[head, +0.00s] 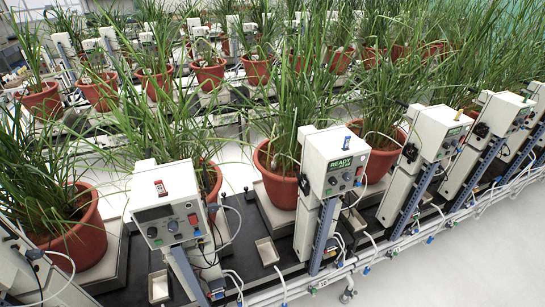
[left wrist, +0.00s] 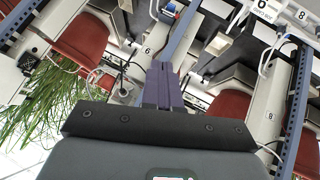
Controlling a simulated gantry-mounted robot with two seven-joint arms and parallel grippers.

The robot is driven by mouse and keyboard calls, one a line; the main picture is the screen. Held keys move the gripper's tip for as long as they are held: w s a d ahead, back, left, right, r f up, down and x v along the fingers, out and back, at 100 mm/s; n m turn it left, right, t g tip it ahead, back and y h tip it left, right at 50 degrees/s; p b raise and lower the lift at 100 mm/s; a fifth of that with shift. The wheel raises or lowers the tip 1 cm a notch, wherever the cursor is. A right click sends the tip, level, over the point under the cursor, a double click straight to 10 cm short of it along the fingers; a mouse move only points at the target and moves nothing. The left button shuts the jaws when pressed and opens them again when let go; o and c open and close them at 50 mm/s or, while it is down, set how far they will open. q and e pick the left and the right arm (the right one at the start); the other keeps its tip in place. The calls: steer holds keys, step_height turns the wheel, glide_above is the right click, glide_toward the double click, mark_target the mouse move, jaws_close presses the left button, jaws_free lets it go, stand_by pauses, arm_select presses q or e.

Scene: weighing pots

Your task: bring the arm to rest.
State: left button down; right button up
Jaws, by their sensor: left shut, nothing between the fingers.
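My left gripper (left wrist: 162,68) shows in the left wrist view, pointing away from the camera. Its two dark purple fingers are together with nothing held between them. They appear in front of the bench equipment, and I see no contact with anything. Neither of my grippers shows in the head view. My right gripper is in neither view.
In the head view, rows of terracotta pots (head: 277,186) with tall green plants stand on benches. White control boxes (head: 334,160) on posts line the front edge, one reading READY. White pipes run below. Clear pale floor (head: 480,262) lies at lower right.

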arm_select(q)
steer(key=s+f+m+g, duration=0.3)
steer(key=s+m+g, duration=0.1)
steer(key=s+m, duration=0.3)
step_height(320, 180, up, 24)
steer(key=g+p, duration=0.1)
steer(key=p, duration=2.3)
steer(key=shift+s+d+r+m, duration=0.2)
steer(key=shift+d+m, duration=0.2)
